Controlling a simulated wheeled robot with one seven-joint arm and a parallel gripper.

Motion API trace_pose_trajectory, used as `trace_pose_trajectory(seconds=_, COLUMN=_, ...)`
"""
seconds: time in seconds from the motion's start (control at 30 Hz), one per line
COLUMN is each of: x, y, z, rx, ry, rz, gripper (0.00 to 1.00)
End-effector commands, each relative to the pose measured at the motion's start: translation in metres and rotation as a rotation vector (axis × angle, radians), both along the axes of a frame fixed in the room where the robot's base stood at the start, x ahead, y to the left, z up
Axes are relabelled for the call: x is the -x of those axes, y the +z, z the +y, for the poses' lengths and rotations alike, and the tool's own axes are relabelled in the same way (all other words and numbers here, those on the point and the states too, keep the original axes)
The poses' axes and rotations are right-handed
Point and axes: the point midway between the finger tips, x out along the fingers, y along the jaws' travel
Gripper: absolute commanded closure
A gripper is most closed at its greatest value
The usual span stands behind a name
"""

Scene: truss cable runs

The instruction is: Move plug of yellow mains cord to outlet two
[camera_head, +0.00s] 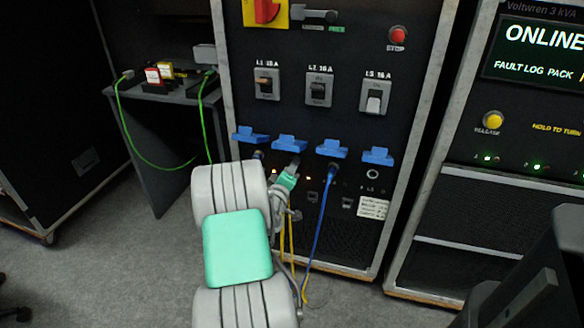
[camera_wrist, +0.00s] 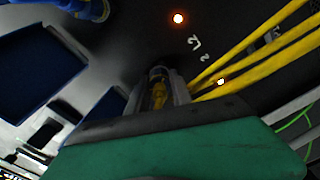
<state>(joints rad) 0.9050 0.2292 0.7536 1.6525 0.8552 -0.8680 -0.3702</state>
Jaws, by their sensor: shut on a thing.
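My gripper (camera_head: 291,170) is at the row of outlets, just below the second blue lid from the left (camera_head: 290,144). In the wrist view its fingers (camera_wrist: 157,90) are shut on the plug of the yellow mains cord (camera_wrist: 158,96), with yellow between them. The panel beside it is marked "2 L2" (camera_wrist: 199,47). The plug faces the panel under the raised lid; the outlet two opening is hidden, and I cannot tell how far the plug is in. Yellow cords (camera_head: 283,250) hang below my gripper and cross the right of the wrist view (camera_wrist: 252,42).
A blue cord (camera_head: 321,215) hangs from the third outlet, close right of my gripper. The fourth outlet (camera_head: 372,174) looks empty. Breaker switches (camera_head: 319,90) and a red stop button (camera_head: 398,36) are above. A side table (camera_head: 140,91) with green cords stands left.

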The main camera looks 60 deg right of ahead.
Motion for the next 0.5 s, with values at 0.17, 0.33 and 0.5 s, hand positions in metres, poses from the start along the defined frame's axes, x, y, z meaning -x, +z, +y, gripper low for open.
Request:
trace_pose_trajectory(seconds=0.17, x=-0.0003, y=0.0020, z=-0.0019, rx=0.001, ry=-0.001, rz=-0.051, gripper=1.00)
trace_pose_trajectory(seconds=0.33, x=-0.0005, y=0.0023, z=-0.0023, rx=-0.010, ry=-0.001, rz=-0.128, gripper=1.00)
trace_pose_trajectory(seconds=0.5, x=-0.0003, y=0.0025, z=-0.0028, rx=-0.022, ry=-0.001, rz=-0.202, gripper=1.00)
